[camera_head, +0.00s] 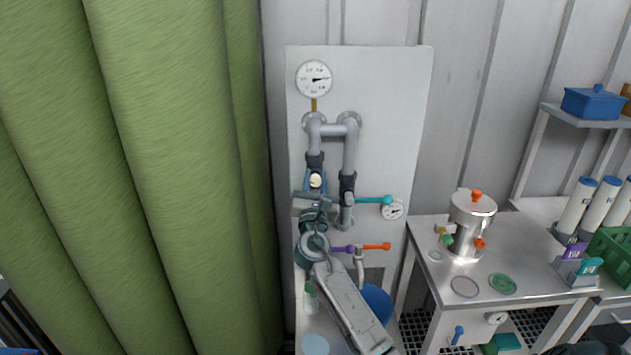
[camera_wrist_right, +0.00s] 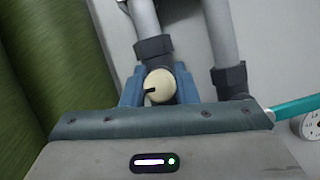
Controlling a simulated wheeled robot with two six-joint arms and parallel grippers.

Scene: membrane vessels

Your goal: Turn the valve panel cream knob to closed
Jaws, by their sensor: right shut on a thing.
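The cream knob (camera_head: 316,181) sits on the left grey pipe of the white valve panel (camera_head: 400,100). In the right wrist view the cream knob (camera_wrist_right: 159,86) shows a dark mark pointing to the left. My right gripper (camera_head: 315,183) reaches up from below, and its blue fingers (camera_wrist_right: 159,84) are shut on the knob, one on each side. The knob is still on its valve body. The hand hides the lower part of that pipe. My left gripper is not in view.
A teal lever (camera_head: 374,200) sticks out right of the knob, with purple (camera_head: 343,249) and orange (camera_head: 377,246) handles lower. Gauges are above (camera_head: 314,78) and at right (camera_head: 392,209). A green curtain (camera_head: 170,150) hangs left. A bench with a steel vessel (camera_head: 471,222) stands right.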

